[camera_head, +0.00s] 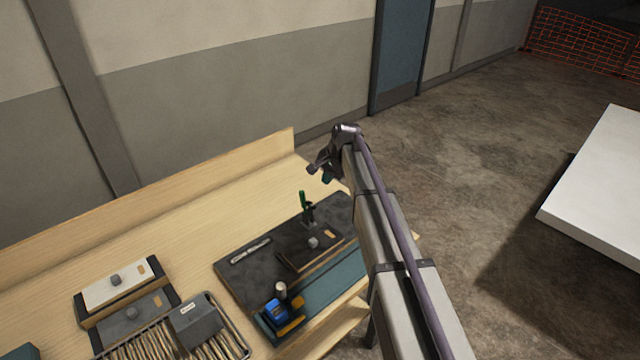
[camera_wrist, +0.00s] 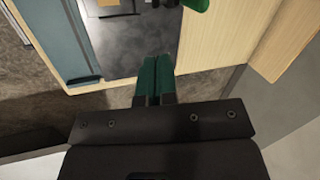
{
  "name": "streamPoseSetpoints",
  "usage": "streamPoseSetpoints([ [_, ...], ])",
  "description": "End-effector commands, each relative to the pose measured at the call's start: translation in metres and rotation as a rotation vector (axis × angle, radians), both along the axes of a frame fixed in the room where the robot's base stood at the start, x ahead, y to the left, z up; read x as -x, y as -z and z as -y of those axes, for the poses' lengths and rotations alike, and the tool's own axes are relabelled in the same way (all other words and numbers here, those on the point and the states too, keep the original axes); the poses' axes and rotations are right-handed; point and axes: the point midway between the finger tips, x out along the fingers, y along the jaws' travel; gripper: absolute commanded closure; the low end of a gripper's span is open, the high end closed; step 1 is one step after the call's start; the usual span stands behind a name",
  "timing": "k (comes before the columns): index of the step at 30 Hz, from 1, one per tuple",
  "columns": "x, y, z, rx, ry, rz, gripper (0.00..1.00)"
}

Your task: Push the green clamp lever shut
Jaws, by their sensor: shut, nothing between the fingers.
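The green clamp lever (camera_head: 303,200) stands upright on its dark clamp base (camera_head: 309,215), at the far right part of a dark mat on the wooden table. In the wrist view, a green end of the lever (camera_wrist: 196,4) shows at the top edge, cut off by the frame. My gripper (camera_head: 326,177) is above the table's far right end, to the right of the lever and apart from it. In the wrist view my gripper (camera_wrist: 154,80) has its green fingertips together with nothing between them.
A wire basket (camera_head: 243,345) and a white panel (camera_head: 115,284) lie left. A low wooden backboard (camera_head: 200,175) runs behind.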

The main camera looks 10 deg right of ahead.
Motion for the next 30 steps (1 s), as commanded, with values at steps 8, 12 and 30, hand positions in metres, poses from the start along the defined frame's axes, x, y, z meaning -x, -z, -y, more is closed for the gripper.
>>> streamPoseSetpoints([
  [8,-0.01,0.062,-0.013,0.001,-0.002,0.0,1.0],
  [12,-0.015,0.091,-0.021,0.002,-0.003,-0.001,1.0],
  [30,-0.04,0.092,-0.053,0.001,-0.002,0.0,1.0],
])
